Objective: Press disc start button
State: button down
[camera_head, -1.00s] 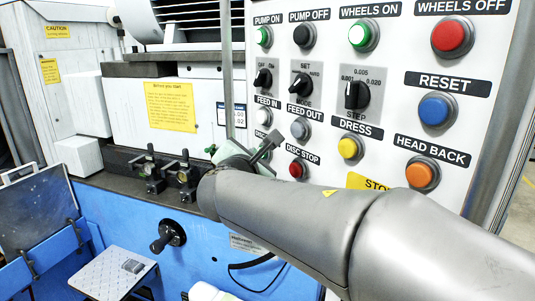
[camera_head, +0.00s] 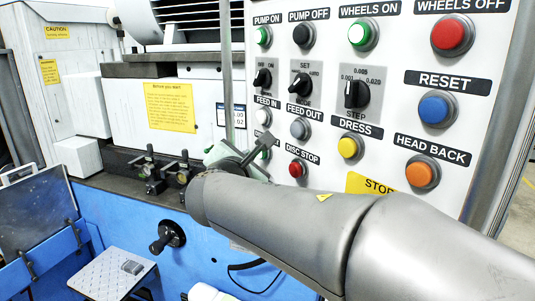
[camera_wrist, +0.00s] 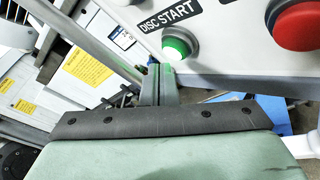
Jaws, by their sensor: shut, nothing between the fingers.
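The disc start button is a round green button (camera_wrist: 177,47) in a pale collar, under the DISC START label (camera_wrist: 170,18) in the wrist view. My gripper (camera_wrist: 155,72) is shut and empty, with its fingertips just below and slightly left of the button in that view. A gap shows between them in the picture, but I cannot tell the depth. In the head view my gripper (camera_head: 262,143) is at the lower left of the white control panel (camera_head: 320,130) and largely covers the disc start button and its label.
The red disc stop button (camera_head: 297,169) sits close by on the right. The feed in button (camera_head: 263,117) is just above my gripper. A vertical grey post (camera_head: 226,70) stands left of the panel. Small black clamps (camera_head: 150,172) stand on the ledge at the left.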

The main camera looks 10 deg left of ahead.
jog(key=shift+s+a, duration=0.1)
jog(key=s+a, duration=0.3)
jog(key=shift+s+a, duration=0.2)
dwell(0.4)
dwell(0.5)
